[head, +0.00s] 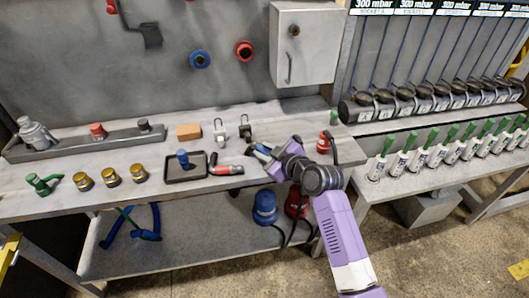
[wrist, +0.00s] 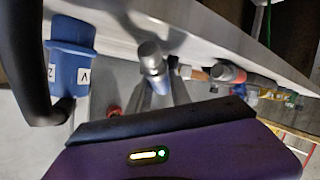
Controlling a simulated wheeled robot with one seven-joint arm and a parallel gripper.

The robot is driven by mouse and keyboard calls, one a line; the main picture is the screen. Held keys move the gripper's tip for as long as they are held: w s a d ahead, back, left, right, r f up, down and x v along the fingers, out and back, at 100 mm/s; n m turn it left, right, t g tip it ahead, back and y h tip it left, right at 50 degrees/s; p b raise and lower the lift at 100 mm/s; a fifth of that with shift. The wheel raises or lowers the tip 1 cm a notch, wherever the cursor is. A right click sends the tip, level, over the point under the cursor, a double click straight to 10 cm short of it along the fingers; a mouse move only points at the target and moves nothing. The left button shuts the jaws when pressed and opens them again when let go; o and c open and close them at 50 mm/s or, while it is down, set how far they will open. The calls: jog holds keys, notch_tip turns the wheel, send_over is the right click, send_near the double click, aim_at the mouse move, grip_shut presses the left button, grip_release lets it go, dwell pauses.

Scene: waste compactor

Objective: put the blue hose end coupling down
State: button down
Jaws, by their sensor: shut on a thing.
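My gripper (head: 260,152) is above the front part of the grey bench (head: 100,206), right of the small black tray. It is shut on a blue coupling (head: 263,149) that lies along the jaws, largely hidden by them in the head view. In the wrist view the coupling (wrist: 156,65) shows a blue body with a silver, rounded end pointing away from my gripper (wrist: 160,95). Whether it touches the bench top cannot be told.
A black tray (head: 201,174) holds an upright blue fitting (head: 183,159). A red-handled tool (head: 226,170) lies between tray and gripper. Two padlocks (head: 219,132) stand behind. A red plug (head: 323,145) is to the right.

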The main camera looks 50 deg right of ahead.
jog(key=shift+f, duration=0.2)
jog(key=shift+f, duration=0.15)
jog(key=c, duration=1.2)
grip_release()
jog(key=shift+o, duration=0.2)
jog(key=shift+r, duration=0.2)
jog(key=v, duration=1.2)
jog(key=s+a+f+m, duration=0.1)
jog(key=s+a+f, duration=0.2)
jog(key=s+a, duration=0.6)
jog(key=s+a+f+m, duration=0.2)
jog(key=s+a+f, duration=0.1)
jog(key=s+a, duration=0.6)
jog(key=s+a+r+y, duration=0.1)
jog(key=s+a+r, duration=0.1)
jog(key=s+r, duration=0.1)
jog(key=s+a+r+t+y, duration=0.1)
jog(key=s+a+r, duration=0.1)
jog(key=s, duration=0.4)
jog(key=shift+s+a+r+y+b, duration=0.2)
jog(key=shift+a+r+y+b, duration=0.1)
jog(key=shift+a+r+b, duration=0.15)
